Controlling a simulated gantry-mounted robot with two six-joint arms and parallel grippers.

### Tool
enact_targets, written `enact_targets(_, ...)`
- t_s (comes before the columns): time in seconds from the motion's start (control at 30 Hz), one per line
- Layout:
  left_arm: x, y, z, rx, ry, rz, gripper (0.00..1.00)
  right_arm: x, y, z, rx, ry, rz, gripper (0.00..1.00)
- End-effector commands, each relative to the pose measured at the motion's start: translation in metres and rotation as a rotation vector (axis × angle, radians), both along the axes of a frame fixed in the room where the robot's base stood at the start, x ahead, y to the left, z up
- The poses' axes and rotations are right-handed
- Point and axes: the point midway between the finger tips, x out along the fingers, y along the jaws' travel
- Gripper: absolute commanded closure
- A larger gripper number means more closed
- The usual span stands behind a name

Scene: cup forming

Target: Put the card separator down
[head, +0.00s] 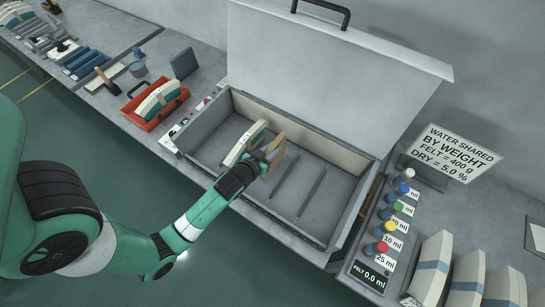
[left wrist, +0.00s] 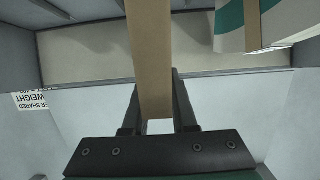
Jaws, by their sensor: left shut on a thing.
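The card separator is a tan flat piece (head: 275,150) held over the left part of the open grey box (head: 330,252). My left gripper (head: 262,165) is shut on it. In the left wrist view the separator (left wrist: 150,50) runs up from between the fingers (left wrist: 158,105). A white and green stack (head: 244,143) stands in the box just left of the separator; it also shows in the left wrist view (left wrist: 270,22). I cannot tell whether the separator touches the box floor. My right gripper is not in view.
The box's raised lid (head: 320,75) stands behind it. Thin ribs (head: 312,188) cross the floor; the right part is empty. A red tray (head: 150,118) sits left. Capped bottles (head: 390,213), a sign (head: 457,148) and white stacks (head: 432,265) stand right.

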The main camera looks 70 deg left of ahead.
Motion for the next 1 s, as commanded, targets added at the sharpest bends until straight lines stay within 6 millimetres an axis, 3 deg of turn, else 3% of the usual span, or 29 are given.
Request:
enact_targets(0.1, 0.000, 0.000, -0.004, 0.001, 0.001, 0.000, 1.00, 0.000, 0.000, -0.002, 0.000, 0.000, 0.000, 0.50)
enact_targets(0.3, 0.000, 0.000, -0.036, 0.001, 0.002, -0.001, 1.00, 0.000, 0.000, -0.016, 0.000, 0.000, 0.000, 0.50)
enact_targets(0.67, 0.000, 0.000, -0.041, 0.001, 0.000, 0.000, 1.00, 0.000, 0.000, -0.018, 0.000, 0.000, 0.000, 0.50)
enact_targets(0.7, 0.000, 0.000, -0.039, 0.001, 0.000, 0.000, 0.69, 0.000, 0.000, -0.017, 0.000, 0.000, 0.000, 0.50)
enact_targets(0.8, 0.000, 0.000, -0.039, 0.001, 0.000, 0.000, 0.51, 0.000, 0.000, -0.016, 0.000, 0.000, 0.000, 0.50)
enact_targets(0.87, 0.000, 0.000, -0.039, 0.001, 0.000, 0.000, 0.44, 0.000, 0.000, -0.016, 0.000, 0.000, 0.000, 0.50)
enact_targets(1.0, 0.000, 0.000, -0.039, 0.001, 0.001, 0.000, 0.44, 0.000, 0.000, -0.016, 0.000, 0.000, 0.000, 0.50)
